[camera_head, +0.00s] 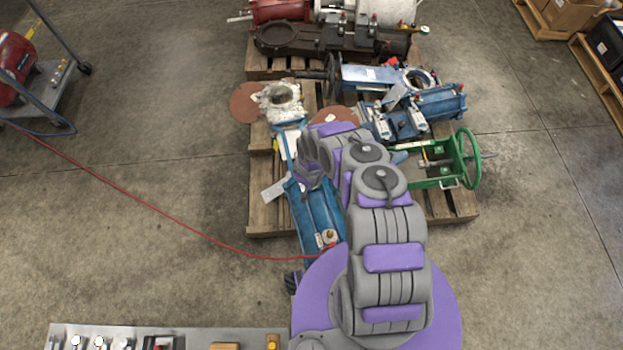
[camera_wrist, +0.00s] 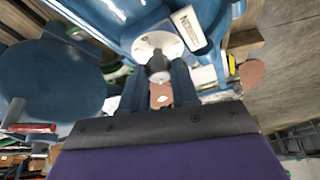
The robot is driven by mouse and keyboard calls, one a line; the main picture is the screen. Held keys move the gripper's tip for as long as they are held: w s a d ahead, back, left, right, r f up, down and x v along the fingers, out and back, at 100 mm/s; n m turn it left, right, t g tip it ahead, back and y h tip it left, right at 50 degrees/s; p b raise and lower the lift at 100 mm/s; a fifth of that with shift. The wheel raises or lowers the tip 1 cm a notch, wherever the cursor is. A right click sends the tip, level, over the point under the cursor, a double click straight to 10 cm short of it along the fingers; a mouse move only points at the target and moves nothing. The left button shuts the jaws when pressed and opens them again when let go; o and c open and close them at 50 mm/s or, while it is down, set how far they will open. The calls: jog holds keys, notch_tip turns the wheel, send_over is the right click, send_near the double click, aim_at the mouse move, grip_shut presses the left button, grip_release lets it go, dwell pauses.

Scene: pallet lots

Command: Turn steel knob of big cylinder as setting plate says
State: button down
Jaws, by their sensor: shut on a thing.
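A big blue cylinder (camera_head: 320,212) lies along the front of the pallet in the head view. Its blue body fills the top of the wrist view (camera_wrist: 112,22). A pale round dial (camera_wrist: 150,42) is on it, with a small grey steel knob (camera_wrist: 158,66) standing out from the dial. A white plate (camera_wrist: 187,27) with dark lettering sits beside the dial; I can read only "NO" clearly. My gripper (camera_wrist: 158,78) has its two dark fingers either side of the knob and is shut on it. In the head view my gripper (camera_head: 310,160) is over the cylinder's far end, hiding the knob.
Blue valves (camera_head: 410,110) and a green handwheel (camera_head: 465,158) crowd the wooden pallet (camera_head: 262,205). A red hose (camera_head: 150,200) crosses the floor to the cylinder's near end. A cart (camera_head: 50,85) stands at left. Open floor lies left and right of the pallet.

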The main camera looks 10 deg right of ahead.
jog(key=m, duration=0.1)
jog(key=m+h, duration=0.1)
jog(key=shift+a+m+g, duration=0.25)
jog(key=shift+m+g, duration=0.05)
jog(key=shift+w+m+g+h, duration=0.15)
jog(key=shift+m+g+h, duration=0.15)
jog(key=shift+m, duration=0.7)
jog(key=shift+w+m+g+h, duration=0.1)
jog(key=shift+m+g+h, duration=0.15)
jog(key=shift+m, duration=0.75)
jog(key=shift+a+h, duration=0.1)
jog(key=shift+h, duration=0.15)
jog(key=c, duration=0.9)
grip_release()
jog(key=shift+o, duration=0.2)
jog(key=p+v, duration=0.4)
jog(key=v, duration=1.3)
jog(key=shift+r, duration=0.15)
